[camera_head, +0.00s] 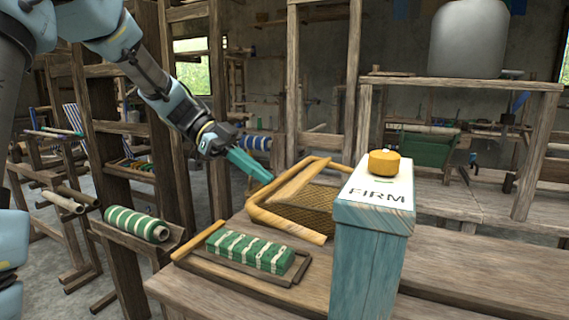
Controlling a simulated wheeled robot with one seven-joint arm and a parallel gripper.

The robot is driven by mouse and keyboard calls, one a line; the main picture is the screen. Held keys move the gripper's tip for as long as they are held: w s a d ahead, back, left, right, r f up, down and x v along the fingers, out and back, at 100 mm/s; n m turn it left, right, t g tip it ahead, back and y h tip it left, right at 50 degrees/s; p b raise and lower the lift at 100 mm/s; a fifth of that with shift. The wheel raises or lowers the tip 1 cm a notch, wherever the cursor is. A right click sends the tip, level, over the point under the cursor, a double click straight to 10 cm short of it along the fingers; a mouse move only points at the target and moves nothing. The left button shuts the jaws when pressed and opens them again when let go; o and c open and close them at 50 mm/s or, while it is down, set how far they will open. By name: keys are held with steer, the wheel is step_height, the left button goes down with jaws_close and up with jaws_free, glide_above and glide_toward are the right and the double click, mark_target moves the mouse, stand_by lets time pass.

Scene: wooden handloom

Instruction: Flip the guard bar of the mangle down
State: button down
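A yellow wooden frame (290,230) with a woven mesh panel (310,206) sits on the wooden bench beside a blue post. A yellow bar (300,180) slants across the top of the mesh, its right end higher. I take this bar to be the guard bar, but cannot be sure. My gripper (270,178) points down and right, its teal fingertips just above and left of the frame. The fingers look close together; any gap is hidden from this angle. I see nothing held. Whether the fingertips touch the frame is unclear.
The blue post (366,265) bears a white "FIRM" plate (378,195) and a yellow knob (384,162), right of the frame. A tray (232,278) holds a green-and-white striped bundle (250,251). A striped roll (136,223) lies at left. Wooden uprights (294,80) stand behind.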

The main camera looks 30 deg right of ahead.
steer(key=f+g+b, duration=0.1)
steer(key=f+b, duration=0.3)
steer(key=f, duration=0.1)
steer(key=s+f+g+h+b, duration=0.1)
steer(key=f+b, duration=0.4)
steer(key=d+f+g+h+b, duration=0.1)
steer(key=f+b, duration=0.3)
steer(key=f, duration=0.1)
steer(key=shift+s+b, duration=0.4)
steer(key=shift+s+d+f+b, duration=0.4)
steer(key=shift+s+f+b, duration=0.15)
steer(key=shift+f+b, duration=0.05)
steer(key=v, duration=1)
steer(key=shift+w+a+f, duration=0.15)
steer(key=shift+w, duration=0.25)
